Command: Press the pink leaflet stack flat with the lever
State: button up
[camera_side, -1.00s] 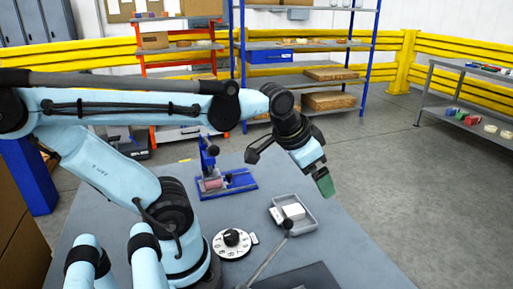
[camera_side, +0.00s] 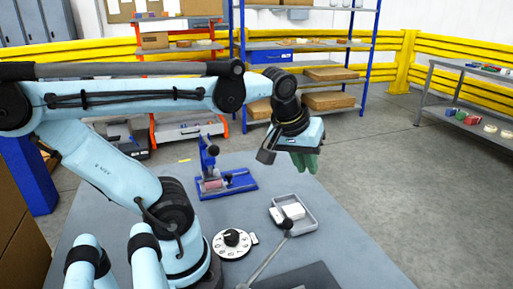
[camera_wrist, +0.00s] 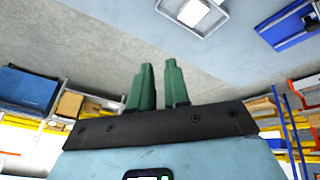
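The pink leaflet stack (camera_side: 212,184) lies in a blue press (camera_side: 241,182) on the table. The lever (camera_side: 207,158) of the press stands raised at its left end, with a dark knob on top. My gripper (camera_side: 306,166) is in the air to the right of the press, clear of the lever and the stack. Its two green fingers (camera_wrist: 158,82) show a gap between them, with nothing held. Part of the blue press (camera_wrist: 292,24) shows at the upper right of the wrist view; the pink stack is not clear there.
A grey tray (camera_side: 309,224) with a white block (camera_side: 293,211) stands on the table in front of my gripper. A white dial (camera_side: 232,243) is to its left. A rod with a dark knob (camera_side: 287,224) rises near the tray, beside a dark plate (camera_side: 302,277).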

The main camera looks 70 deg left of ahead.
jog(key=s+a+r+n+g, duration=0.1)
jog(key=a+r+n, duration=0.1)
jog(key=n, duration=0.2)
jog(key=s+a+r+n+g, duration=0.1)
jog(key=a+r+n, duration=0.2)
jog(key=n, duration=0.2)
jog(key=s+a+r+n+g+y, duration=0.1)
jog(key=s+a+r+n, duration=0.1)
jog(key=n, duration=0.2)
jog(key=shift+a+r+g, duration=0.15)
jog(key=shift+a+g, duration=0.1)
jog(key=shift+g, duration=0.15)
grip_shut()
notch_tip(320, 180, up, 8)
jog(key=n+g, duration=0.4)
jog(key=n, duration=1.1)
send_over(219, 149)
jog(key=w+d, duration=0.2)
jog(key=w, duration=0.2)
jog(key=shift+r+h, duration=0.2)
jog(key=shift+h, duration=0.2)
jog(key=x, duration=1.4)
jog(key=shift+s, duration=0.2)
